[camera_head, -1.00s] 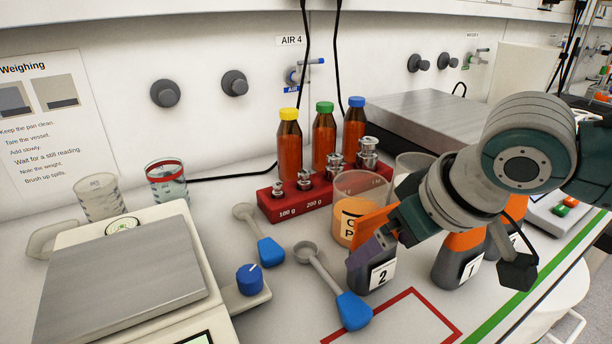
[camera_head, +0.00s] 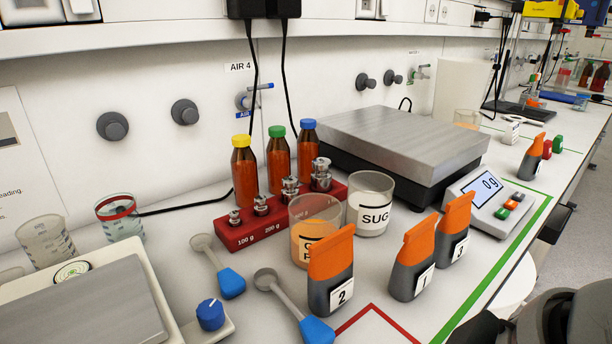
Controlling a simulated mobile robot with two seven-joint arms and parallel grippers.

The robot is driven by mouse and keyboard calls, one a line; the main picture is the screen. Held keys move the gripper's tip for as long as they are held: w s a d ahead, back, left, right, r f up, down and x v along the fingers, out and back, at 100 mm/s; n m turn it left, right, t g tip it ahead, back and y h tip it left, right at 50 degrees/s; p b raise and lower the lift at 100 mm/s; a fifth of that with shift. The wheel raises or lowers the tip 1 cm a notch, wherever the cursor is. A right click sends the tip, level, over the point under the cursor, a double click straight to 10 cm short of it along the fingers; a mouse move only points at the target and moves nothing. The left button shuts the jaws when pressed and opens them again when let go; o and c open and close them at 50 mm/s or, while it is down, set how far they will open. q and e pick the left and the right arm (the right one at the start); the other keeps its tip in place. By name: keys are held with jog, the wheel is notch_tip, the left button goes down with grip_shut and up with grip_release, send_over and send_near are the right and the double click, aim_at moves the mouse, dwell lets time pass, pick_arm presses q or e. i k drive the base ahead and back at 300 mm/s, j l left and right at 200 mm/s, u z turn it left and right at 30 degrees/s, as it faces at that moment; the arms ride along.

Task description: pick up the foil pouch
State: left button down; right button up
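Three foil pouches with orange tops and dark grey lower halves stand upright on the bench at the front right. They are pouch 2 (camera_head: 331,272), pouch 1 (camera_head: 411,262) and pouch 3 (camera_head: 453,232), each with a white number label. A similar orange and dark pouch (camera_head: 533,157) stands farther off at the right. Nothing touches pouch 2, and no gripper is near any of them. Dark parts of my arm show at the lower right edge, but no gripper fingers are visible. My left gripper is not in view.
A beaker with orange contents (camera_head: 304,246) stands close behind pouch 2, and a SUG-labelled beaker (camera_head: 371,190) is behind that. Blue-handled scoops (camera_head: 317,328) lie to the left. A large scale (camera_head: 400,145) and its display (camera_head: 483,190) stand behind the pouches.

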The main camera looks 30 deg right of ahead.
aim_at(451, 241)
jog(key=z, duration=1.8)
